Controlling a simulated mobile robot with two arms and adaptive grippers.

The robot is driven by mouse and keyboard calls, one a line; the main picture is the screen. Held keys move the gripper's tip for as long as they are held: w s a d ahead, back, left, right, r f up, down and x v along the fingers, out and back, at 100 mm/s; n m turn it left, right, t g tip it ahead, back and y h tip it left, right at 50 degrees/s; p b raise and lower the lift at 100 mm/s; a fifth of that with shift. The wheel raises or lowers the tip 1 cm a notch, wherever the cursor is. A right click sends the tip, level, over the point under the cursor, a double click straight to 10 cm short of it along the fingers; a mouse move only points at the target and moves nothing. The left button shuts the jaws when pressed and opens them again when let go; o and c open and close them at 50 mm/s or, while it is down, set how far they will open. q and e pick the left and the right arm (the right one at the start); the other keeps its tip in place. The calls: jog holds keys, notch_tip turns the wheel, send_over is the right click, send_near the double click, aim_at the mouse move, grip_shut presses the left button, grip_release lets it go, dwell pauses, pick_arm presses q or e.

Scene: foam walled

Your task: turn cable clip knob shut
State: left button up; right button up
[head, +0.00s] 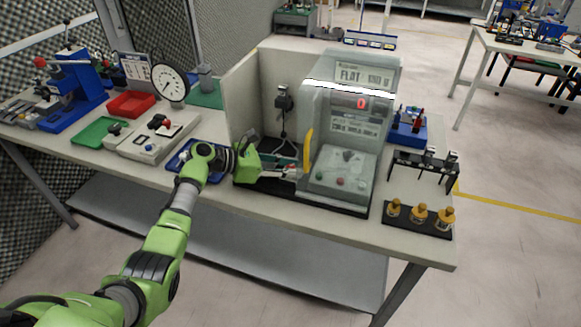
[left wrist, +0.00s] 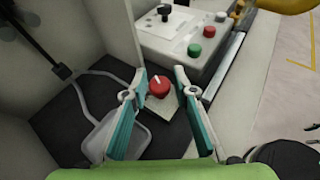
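The red knob (left wrist: 159,87) with a white mark on top sits on a small pale block (left wrist: 158,107) on the dark floor of the walled bay, beside the grey machine. My left gripper (head: 296,172) reaches low into the bay from the left. In the left wrist view its two teal-padded fingers (left wrist: 160,73) are spread, one on each side of the knob, with gaps showing on both sides. Whether the fingertips are down at the knob's height I cannot tell. In the head view the gripper largely hides the knob. My right gripper is not in view.
The grey machine (head: 345,130) with a yellow handle (head: 308,148) and push buttons stands just right of the gripper. A pale wall panel (head: 241,98) closes the bay's left side. A pale flat piece (left wrist: 97,137) lies left of the fingers. A blue tray (head: 183,158) is left of the bay.

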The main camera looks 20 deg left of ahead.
pick_arm(q)
jog(key=shift+s+a, duration=0.1)
jog(key=shift+a, duration=0.05)
jog(key=v, duration=1.1)
jog(key=shift+s+a, duration=0.25)
jog(key=shift+r, duration=0.15)
